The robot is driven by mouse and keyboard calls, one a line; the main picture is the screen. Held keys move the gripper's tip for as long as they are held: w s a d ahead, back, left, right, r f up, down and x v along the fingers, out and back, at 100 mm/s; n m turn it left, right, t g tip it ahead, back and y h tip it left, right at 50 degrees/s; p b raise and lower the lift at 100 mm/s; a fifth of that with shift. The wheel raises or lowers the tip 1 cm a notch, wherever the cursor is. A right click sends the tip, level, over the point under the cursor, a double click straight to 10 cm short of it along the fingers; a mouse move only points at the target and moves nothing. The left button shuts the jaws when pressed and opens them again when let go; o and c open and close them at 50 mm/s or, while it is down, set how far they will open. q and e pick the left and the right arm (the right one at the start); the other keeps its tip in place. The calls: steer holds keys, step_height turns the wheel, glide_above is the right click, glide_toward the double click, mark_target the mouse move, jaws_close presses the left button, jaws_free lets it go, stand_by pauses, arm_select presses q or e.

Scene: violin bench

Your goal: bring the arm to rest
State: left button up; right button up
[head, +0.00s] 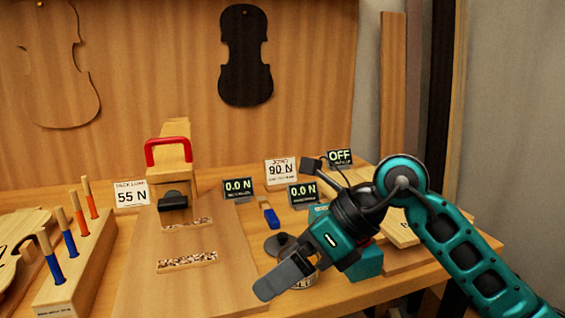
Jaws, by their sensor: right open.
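My right arm comes in from the right side of the head view. Its teal and black gripper (282,278) points down and left, above the front right part of the wooden bench (352,292). The gripper is open and nothing shows between its fingers. It partly hides a teal block (368,262) and a round container (306,281) behind it. My left gripper is not in view.
A rack (78,270) with blue and orange handled tools stands at left. A wooden board (215,258) lies mid-bench, with a red-handled fixture (168,153) behind. Displays (238,189) and cards (131,194) stand at the back. A blue-ended brush (270,217) lies near the gripper.

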steer(key=s+a+r+m+g+y+p, duration=0.2)
steer(key=s+a+r+m+y+p, duration=0.25)
steer(key=y, duration=0.55)
steer(key=w+d+f+m+t+h+p, duration=0.1)
steer(key=w+d+f+m+t+h, duration=0.2)
steer(key=m+t, duration=0.55)
steer(key=w+d+f+m+t+h+p, duration=0.1)
steer(key=d+f+m+t+h, duration=0.15)
steer(key=d+m+t, duration=0.65)
steer(key=w+d+f+m+t+h+p, duration=0.1)
steer(key=w+f+m+t+h, duration=0.15)
steer(key=m, duration=1.05)
arm_select(q)
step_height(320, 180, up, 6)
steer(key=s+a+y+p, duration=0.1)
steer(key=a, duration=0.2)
steer(key=shift+p, duration=0.4)
arm_select(e)
steer(key=s+d+f+m+g+h, duration=0.3)
steer(key=s+f, duration=0.4)
steer(key=f, duration=0.3)
steer(key=s+d+f+m+g+h, duration=0.4)
steer(key=s+d+f+m+h, duration=0.1)
steer(key=f, duration=0.5)
steer(key=s+m+h, duration=0.1)
steer(key=s+m, duration=0.1)
steer(key=m, duration=0.1)
steer(key=shift+s+d+f+g, duration=0.25)
steer(key=shift+f+g, duration=0.05)
steer(key=shift+f, duration=0.05)
